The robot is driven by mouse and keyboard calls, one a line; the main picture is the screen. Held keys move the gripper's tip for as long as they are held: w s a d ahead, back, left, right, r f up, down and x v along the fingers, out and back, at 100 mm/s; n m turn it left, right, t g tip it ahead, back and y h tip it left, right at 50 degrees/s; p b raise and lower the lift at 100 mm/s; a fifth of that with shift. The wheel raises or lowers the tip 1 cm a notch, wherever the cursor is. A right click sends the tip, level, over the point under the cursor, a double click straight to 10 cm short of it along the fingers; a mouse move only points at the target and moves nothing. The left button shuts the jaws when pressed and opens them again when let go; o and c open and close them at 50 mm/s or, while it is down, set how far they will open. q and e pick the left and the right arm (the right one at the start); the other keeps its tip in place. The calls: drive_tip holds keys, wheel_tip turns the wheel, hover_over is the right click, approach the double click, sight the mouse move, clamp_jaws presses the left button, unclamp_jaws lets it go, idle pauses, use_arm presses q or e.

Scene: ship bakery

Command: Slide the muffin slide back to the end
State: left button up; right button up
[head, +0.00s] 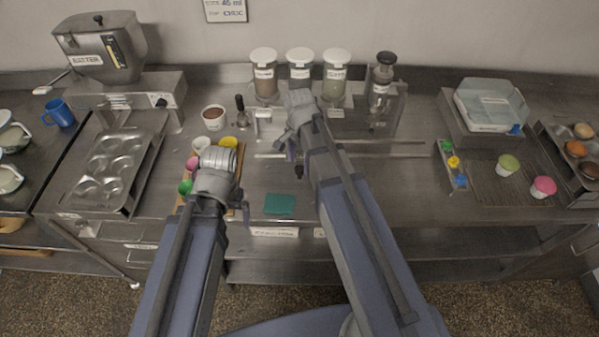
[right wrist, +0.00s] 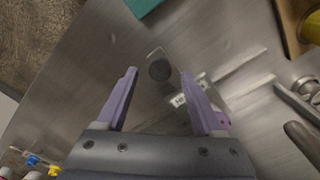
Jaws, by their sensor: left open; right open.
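In the right wrist view, a small plate with a dark round knob (right wrist: 160,70) and a white label (right wrist: 188,93) shows between my fingers; it looks like the muffin slide. My right gripper (right wrist: 157,82) is open around the knob's place in the picture; I cannot tell whether it touches it. In the head view my right gripper (head: 298,165) is over the counter's middle, and its arm hides most of the slide area. Thin rails (head: 385,156) run along the counter on both sides of that arm. My left gripper (head: 243,210) is open by the wooden tray (head: 238,180).
A teal mat (head: 280,204) lies at the front. Jars (head: 300,64) and a clear dispenser (head: 381,80) stand behind. A brown-filled bowl (head: 214,118) is back left. The counter between rails and rack is clear.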

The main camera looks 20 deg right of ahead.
wheel_tip(320, 180, down, 2)
drive_tip(key=shift+f+b, duration=0.25)
drive_tip(key=shift+b, duration=0.5)
clamp_jaws()
idle(0.9)
